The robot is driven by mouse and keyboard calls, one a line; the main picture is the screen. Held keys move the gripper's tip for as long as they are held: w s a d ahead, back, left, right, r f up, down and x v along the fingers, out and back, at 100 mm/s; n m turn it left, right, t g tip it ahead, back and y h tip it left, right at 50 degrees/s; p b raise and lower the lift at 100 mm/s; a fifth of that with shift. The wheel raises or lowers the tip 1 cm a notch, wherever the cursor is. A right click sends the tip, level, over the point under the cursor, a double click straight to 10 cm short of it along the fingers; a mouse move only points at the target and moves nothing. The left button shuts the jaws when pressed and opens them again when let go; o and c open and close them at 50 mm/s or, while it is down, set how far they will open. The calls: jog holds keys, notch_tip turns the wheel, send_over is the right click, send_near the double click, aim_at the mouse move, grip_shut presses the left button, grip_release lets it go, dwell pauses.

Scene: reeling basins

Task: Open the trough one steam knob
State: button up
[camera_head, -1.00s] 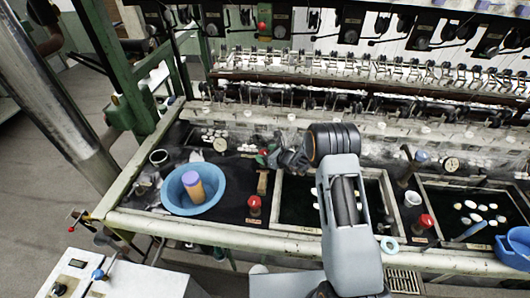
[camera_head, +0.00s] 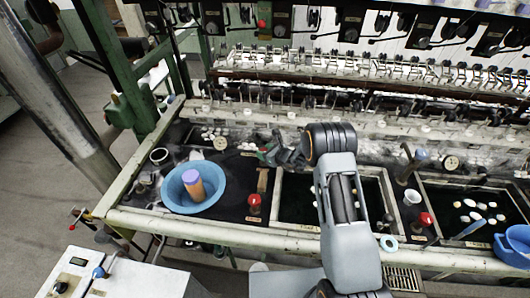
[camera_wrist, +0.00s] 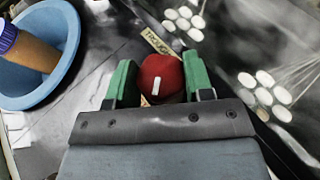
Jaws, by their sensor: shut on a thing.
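The red knob (camera_wrist: 161,76) with a white mark sits between the two green fingers of my gripper (camera_wrist: 160,84) in the wrist view. The fingers are shut on its left and right sides. The white mark runs nearly up and down in that view. A small plate (camera_wrist: 158,42) starting with "TROUGH" lies just beyond the knob; the rest of its lettering is not readable. In the head view my gripper (camera_head: 268,154) is at the back of the bench, left of the middle trough, and mostly hides the knob.
A blue basin (camera_head: 170,201) holding an orange, purple-topped container (camera_head: 193,184) stands left of my gripper. Other red knobs stand at the front (camera_head: 254,201) and right (camera_head: 426,219). The dark middle trough (camera_head: 297,203) lies under my arm.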

jog(key=shift+f+b, duration=0.1)
jog(key=shift+b, duration=0.25)
jog(key=n+g+y+b, duration=0.1)
jog(key=n+b, duration=0.1)
jog(key=n+g+y+b, duration=0.1)
jog(key=g+b, duration=0.1)
jog(key=shift+w+d+f+n+g+y, duration=0.1)
jog(key=shift+f+n+g+y, duration=0.1)
jog(key=shift+n+g+y, duration=0.15)
jog(key=n+g+y+b, duration=0.1)
jog(key=n+g+b, duration=0.3)
jog(key=g, duration=0.1)
jog(key=shift+w+n+b, duration=0.1)
jog(key=shift+n+b, duration=0.15)
jog(key=shift+b, duration=0.05)
jog(key=shift+r+n+g+b, duration=0.15)
jog(key=shift+n+g+b, duration=0.35)
jog(key=shift+g, duration=0.05)
jog(key=shift+r+y, duration=0.15)
jog(key=shift+y, duration=0.1)
jog(key=o, duration=0.9)
